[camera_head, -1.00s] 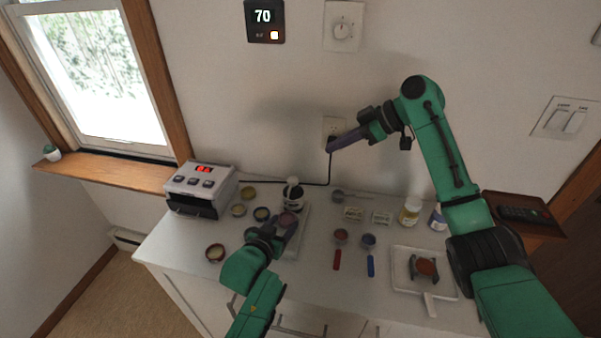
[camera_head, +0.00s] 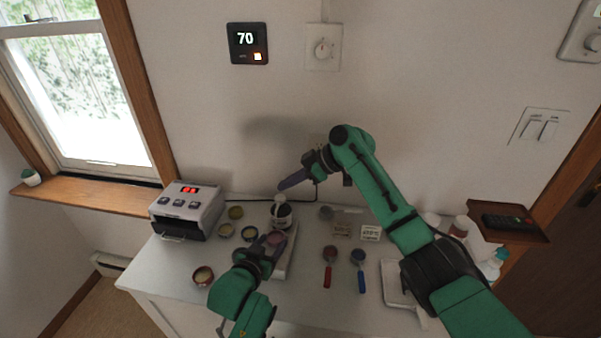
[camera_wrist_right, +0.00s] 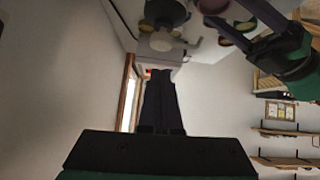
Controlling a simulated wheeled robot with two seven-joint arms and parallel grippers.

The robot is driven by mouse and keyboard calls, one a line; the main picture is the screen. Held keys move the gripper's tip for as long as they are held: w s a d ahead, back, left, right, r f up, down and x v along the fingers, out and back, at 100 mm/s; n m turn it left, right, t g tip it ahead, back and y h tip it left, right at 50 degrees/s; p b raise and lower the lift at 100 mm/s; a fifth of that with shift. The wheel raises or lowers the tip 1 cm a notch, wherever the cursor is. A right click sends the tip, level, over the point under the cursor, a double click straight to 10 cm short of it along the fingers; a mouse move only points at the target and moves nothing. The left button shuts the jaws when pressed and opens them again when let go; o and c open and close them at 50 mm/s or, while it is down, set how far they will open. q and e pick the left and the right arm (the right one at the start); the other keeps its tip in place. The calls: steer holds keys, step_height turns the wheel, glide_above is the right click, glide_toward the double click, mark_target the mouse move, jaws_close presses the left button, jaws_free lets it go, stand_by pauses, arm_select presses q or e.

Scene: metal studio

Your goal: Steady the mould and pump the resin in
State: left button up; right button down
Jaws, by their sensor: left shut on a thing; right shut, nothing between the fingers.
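The mould (camera_head: 277,238), a small round pinkish piece, stands on a white board (camera_head: 287,262) at the middle of the counter. My left gripper (camera_head: 271,246) is shut on it from the front. Just behind stands a dark resin bottle (camera_head: 284,217) with a white pump head (camera_head: 280,198). My right gripper (camera_head: 282,187) is shut and empty, its fingertips close above the pump head; I cannot tell whether they touch. In the right wrist view the pump head (camera_wrist_right: 161,42) shows just beyond the shut fingers (camera_wrist_right: 160,74), and my left arm is at the right.
A grey curing box (camera_head: 188,210) with a red display stands left. Several small round pots (camera_head: 203,275) lie around it. A red scoop (camera_head: 328,267), a blue scoop (camera_head: 359,270) and a white tray (camera_head: 393,284) lie right. The wall rises close behind.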

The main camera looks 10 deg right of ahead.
mark_target(284, 198)
steer(key=shift+w+f, duration=0.1)
steer(key=shift+f, duration=1.25)
steer(key=shift+f, duration=0.9)
steer(key=a+r+v, duration=0.1)
steer(key=r+v, duration=0.1)
steer(key=v, duration=1.1)
steer(key=shift+a+r, duration=0.15)
steer(key=shift+a, duration=0.2)
steer(key=shift+w+r, duration=0.1)
steer(key=shift+w, duration=0.05)
